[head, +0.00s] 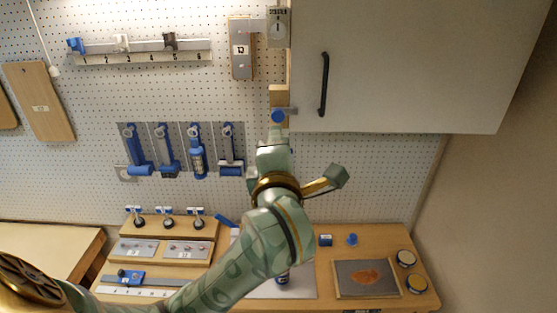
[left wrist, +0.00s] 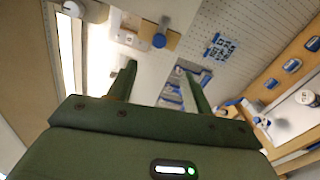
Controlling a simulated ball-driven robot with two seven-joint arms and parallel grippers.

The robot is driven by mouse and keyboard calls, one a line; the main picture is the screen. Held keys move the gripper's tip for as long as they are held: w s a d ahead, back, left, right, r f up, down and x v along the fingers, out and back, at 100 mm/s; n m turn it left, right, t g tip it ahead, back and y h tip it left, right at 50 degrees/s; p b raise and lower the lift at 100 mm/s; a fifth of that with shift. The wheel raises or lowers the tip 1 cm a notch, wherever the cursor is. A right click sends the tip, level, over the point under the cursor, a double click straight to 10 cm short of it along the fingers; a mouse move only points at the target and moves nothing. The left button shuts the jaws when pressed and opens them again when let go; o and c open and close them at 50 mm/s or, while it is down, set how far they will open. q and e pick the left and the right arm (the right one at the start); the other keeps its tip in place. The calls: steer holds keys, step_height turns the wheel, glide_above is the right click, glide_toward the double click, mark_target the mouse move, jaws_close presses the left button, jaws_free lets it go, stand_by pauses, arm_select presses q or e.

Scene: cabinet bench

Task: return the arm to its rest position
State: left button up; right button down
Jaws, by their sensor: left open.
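My left arm (head: 245,250) rises from the lower left to the middle of the head view. Its hand (head: 273,160) is raised in front of the pegboard, just below a blue knob (head: 278,116) at the cabinet's lower left corner. In the left wrist view my left gripper (left wrist: 158,78) is open, with nothing between its two green fingers. A blue knob on a wooden piece (left wrist: 160,40) lies beyond the fingertips and looks apart from them. The fingertips are hard to make out in the head view. My right gripper is not in view.
A white cabinet (head: 410,65) with a black handle (head: 324,85) hangs at upper right, shut. Several blue-handled tools (head: 197,150) hang on the pegboard (head: 90,190) left of the hand. The bench (head: 390,235) below holds jars, a board with a brown patch (head: 366,277) and small fixtures.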

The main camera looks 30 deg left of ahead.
arm_select(q)
steer(key=shift+v, duration=1.1)
